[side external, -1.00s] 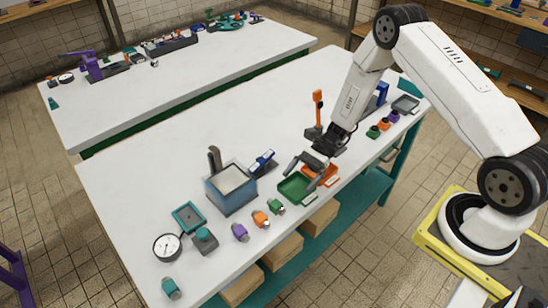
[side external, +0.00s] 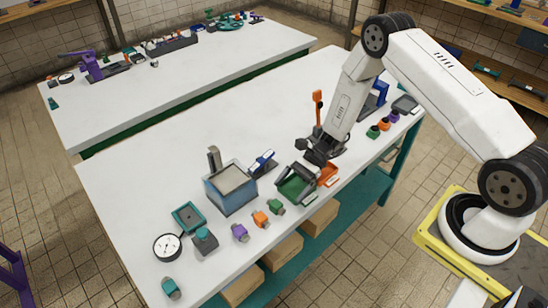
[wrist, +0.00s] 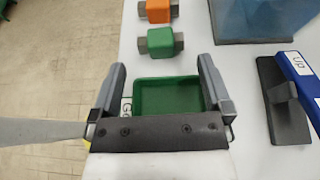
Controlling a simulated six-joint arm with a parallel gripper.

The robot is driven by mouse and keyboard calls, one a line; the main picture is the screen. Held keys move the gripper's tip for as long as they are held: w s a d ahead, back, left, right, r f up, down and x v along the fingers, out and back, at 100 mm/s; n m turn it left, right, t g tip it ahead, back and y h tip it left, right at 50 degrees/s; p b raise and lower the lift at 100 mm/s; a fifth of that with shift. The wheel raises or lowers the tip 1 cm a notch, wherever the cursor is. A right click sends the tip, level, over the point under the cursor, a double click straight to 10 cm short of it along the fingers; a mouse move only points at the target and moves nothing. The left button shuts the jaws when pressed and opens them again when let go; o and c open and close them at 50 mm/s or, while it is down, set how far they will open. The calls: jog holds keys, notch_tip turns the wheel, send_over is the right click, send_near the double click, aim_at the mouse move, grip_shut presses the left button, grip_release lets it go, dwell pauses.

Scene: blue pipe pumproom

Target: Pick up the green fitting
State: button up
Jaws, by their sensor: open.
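A green fitting (side external: 276,207) with grey hex ends lies on the white bench, just left of the green tray (side external: 292,194). In the wrist view the green fitting (wrist: 160,41) lies beyond my fingertips, with the green tray (wrist: 165,96) showing between the fingers. My gripper (side external: 297,184) is open and empty above the green tray; it also shows in the wrist view (wrist: 161,68). A second green fitting (side external: 373,132) stands at the far right of the bench, beside orange and purple ones.
An orange fitting (side external: 261,219) and a purple one (side external: 240,232) lie along the front edge. A blue open box (side external: 230,188) stands behind them. A blue-and-grey tool (side external: 262,163) lies behind the green tray. An orange tray (side external: 327,174) sits to its right.

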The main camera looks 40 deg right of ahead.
aim_at(281, 199)
jog(key=shift+x, duration=2.2)
jog(key=c, duration=1.2)
jog(key=shift+r, duration=0.1)
jog(key=shift+r, duration=1.05)
jog(key=s+d+r, duration=0.1)
jog(key=s+r, duration=0.2)
jog(key=s, duration=0.1)
jog(key=s+d+r, duration=0.1)
jog(key=s+r, duration=0.3)
jog(key=s, duration=0.1)
jog(key=s+d+r, duration=0.1)
jog(key=s+r, duration=0.2)
jog(key=s, duration=0.1)
jog(key=shift+s+r, duration=0.35)
jog(key=shift+w, duration=0.1)
